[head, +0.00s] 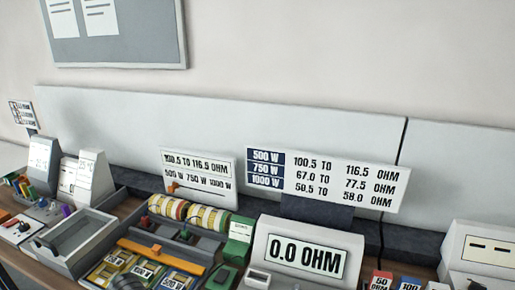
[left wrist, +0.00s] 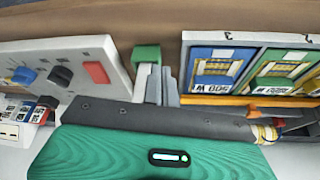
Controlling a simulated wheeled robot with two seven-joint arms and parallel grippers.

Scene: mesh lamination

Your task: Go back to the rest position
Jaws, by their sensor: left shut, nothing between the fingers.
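My left gripper (left wrist: 161,84) shows only in the left wrist view, at the middle. Its grey fingers are shut and empty, pointing away from the camera past a dark grey bar. A green block (left wrist: 147,55) shows by the fingertips; I cannot tell whether they touch it. Neither gripper shows in the head view, and my right gripper is not in view.
The bench holds an ohm display (head: 304,250), a green box (head: 240,230), striped rolls (head: 188,213), a grey tray (head: 75,240) and range signs (head: 330,178). The left wrist view shows a knob panel (left wrist: 75,72) left of the fingers and a 500 W card (left wrist: 213,70) at right.

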